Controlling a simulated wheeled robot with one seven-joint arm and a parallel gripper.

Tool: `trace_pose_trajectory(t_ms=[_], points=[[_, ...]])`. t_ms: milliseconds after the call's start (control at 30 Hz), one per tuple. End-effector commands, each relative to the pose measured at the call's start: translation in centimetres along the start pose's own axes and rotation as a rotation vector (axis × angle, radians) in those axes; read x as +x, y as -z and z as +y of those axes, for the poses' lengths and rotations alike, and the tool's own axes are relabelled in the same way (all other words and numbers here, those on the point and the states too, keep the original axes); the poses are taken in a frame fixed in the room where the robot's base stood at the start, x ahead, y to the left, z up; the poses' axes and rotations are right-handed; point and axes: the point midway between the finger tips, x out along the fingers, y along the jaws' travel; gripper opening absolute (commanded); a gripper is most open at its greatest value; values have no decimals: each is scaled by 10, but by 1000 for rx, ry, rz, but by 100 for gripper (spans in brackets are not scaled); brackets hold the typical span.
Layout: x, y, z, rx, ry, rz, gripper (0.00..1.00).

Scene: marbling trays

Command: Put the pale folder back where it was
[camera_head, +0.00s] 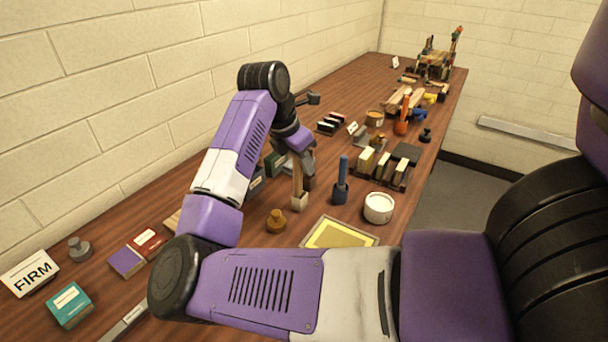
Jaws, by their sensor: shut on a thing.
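My gripper (303,172) points down over the middle of the table and is shut on a slim upright pale tan piece, which I take for the pale folder (297,184). The folder's lower end meets a small pale block (299,203). I cannot tell whether it stands in the block, rests on it or is in front of it. Its upper part is hidden by my gripper. To the right, a blue upright tool (342,178) stands in a dark blue block. Farther back an orange upright tool (404,112) stands similarly.
A brass knobbed weight (276,221), a white round tub (378,208) and a yellow tray (321,232) are close by. A rack of pale blocks (382,168) stands to the right. My arm hides part of the table, with books and a FIRM sign (30,273) at left.

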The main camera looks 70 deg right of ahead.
Motion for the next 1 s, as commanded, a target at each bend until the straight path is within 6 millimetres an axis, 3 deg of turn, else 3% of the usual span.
trace_pose_trajectory(t_ms=[300, 500, 533, 633, 1000], points=[[33, 13, 0, -2, 2, -1, 0], [35, 15, 0, 0, 0, 0, 0], [35, 15, 0, 0, 0, 1, 18], [35, 15, 0, 0, 0, 0, 37], [32, 15, 0, 0, -1, 1, 37]])
